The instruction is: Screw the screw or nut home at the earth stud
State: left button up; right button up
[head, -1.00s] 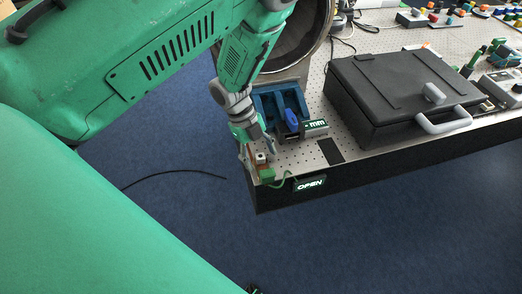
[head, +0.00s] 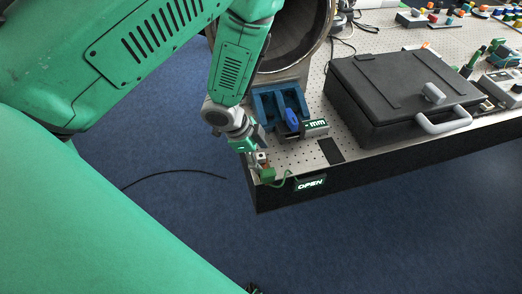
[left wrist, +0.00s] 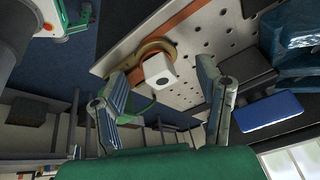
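The earth stud spot is at the table's near left corner. A small pale block (head: 261,156) shows there in the head view. A green lead (head: 283,181) runs from this spot. My left gripper (left wrist: 161,76) is open, one finger on each side of the white block, with visible gaps. In the head view my left gripper (head: 253,150) is just above the corner. My right gripper is not in view.
A blue holder (head: 268,106) and a small "mm" display (head: 316,125) stand close behind the corner. An OPEN sign (head: 310,184) is on the table's front edge. A black case (head: 390,95) lies to the right. A large pipe (head: 297,42) stands behind.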

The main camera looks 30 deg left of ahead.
pick_arm(q)
jog(key=n+y, duration=0.1)
jog(key=n, duration=0.1)
jog(key=n+t, duration=0.1)
jog(key=n, duration=0.2)
jog(key=shift+w+d+n+y, duration=0.1)
jog(key=shift+d+n+y, duration=0.05)
jog(key=shift+n+y, duration=0.2)
jog(key=shift+n, duration=0.35)
jog(key=shift+f, duration=0.1)
jog(key=shift+c, duration=0.4)
jog(key=shift+d, duration=0.1)
grip_shut()
